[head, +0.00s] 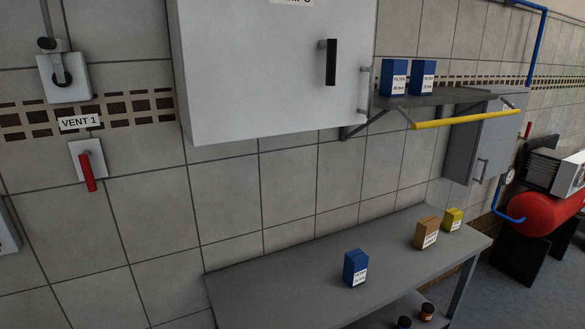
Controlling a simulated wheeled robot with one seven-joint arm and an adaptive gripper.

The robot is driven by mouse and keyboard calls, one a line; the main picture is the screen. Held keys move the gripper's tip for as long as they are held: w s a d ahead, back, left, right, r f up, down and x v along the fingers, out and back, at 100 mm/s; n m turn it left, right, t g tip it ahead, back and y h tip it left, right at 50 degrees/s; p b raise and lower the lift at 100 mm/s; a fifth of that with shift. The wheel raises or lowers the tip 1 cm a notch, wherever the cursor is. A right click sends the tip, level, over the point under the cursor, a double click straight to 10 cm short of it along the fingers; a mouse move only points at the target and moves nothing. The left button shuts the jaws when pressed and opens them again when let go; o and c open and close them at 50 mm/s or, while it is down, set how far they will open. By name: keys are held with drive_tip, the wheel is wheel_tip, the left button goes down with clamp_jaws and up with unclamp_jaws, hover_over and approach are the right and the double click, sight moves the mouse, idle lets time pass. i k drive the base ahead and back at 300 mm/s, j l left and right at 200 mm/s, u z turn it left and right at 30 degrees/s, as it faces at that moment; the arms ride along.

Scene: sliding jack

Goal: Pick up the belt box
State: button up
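A grey workbench (290,287) stands against the tiled wall and carries three small labelled boxes. A blue box (355,267) stands near the middle, and its label appears to say filter. A brown-orange box (427,232) stands further right, and a smaller yellow box (453,219) stands just beyond it near the bench's far right end. The labels on the brown and yellow boxes are too small to read surely, so I cannot tell which is the belt box. My gripper is not in view.
A wall shelf (450,97) with a yellow front bar (468,119) holds two blue filter boxes (409,78). A large grey cabinet (265,80) overhangs the bench. Small jars (427,312) sit on the lower shelf. A red tank (545,210) stands at right. The bench's left part is clear.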

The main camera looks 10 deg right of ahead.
sight(427, 229)
drive_tip(key=z, duration=0.7)
drive_tip(key=i+l+z, duration=0.1)
drive_tip(key=i+z, duration=0.35)
drive_tip(key=i, duration=0.15)
drive_tip(key=i+j+z, duration=0.1)
drive_tip(key=i+z, duration=0.35)
drive_tip(key=i+l, duration=0.1)
drive_tip(key=i, duration=0.75)
